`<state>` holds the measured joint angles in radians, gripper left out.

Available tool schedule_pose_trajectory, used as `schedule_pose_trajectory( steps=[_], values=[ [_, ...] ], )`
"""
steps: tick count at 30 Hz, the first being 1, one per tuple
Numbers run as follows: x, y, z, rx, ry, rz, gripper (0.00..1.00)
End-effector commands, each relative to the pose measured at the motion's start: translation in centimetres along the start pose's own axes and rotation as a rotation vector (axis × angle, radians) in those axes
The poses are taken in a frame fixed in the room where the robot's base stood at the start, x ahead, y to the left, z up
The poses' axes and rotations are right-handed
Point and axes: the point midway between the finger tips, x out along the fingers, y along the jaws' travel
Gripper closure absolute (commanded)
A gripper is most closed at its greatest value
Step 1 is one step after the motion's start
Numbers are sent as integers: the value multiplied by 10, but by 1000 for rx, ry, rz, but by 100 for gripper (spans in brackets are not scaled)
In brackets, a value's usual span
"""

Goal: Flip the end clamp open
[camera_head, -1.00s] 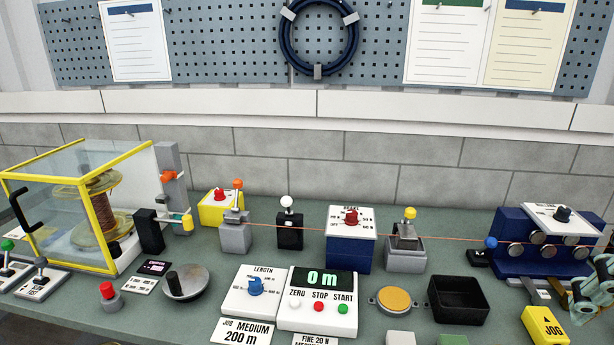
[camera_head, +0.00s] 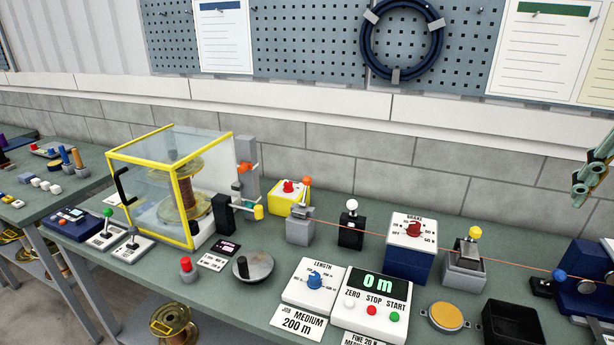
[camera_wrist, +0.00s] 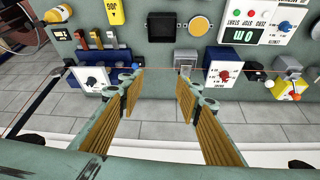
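No part is labelled as the end clamp, so I cannot tell for certain which one it is. A grey block with a yellow-knobbed flap (camera_head: 465,272) sits on the wire line right of the brake box. Another grey block with an orange-knobbed lever (camera_head: 300,230) stands near the spool cage; its lever is upright. The wire runs past both. My gripper (camera_head: 592,172) is at the right edge of the head view, above the bench and apart from both blocks.
The brake box (camera_head: 411,248) and a black post with a white ball (camera_head: 351,228) stand between the two blocks. A yellow-framed spool cage (camera_head: 176,190) is at left. The counter panel (camera_head: 371,303) and a black tray (camera_head: 512,325) lie in front. Air above the bench is clear.

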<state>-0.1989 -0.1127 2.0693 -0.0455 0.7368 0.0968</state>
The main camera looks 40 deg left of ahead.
Motion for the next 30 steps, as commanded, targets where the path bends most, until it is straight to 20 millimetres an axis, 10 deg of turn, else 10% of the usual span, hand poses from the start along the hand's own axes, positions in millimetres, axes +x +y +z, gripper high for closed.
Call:
schedule_pose_trajectory(
  steps=[30],
  values=[
    [64,-170,-177,-157,25,-83,68]
  ],
)
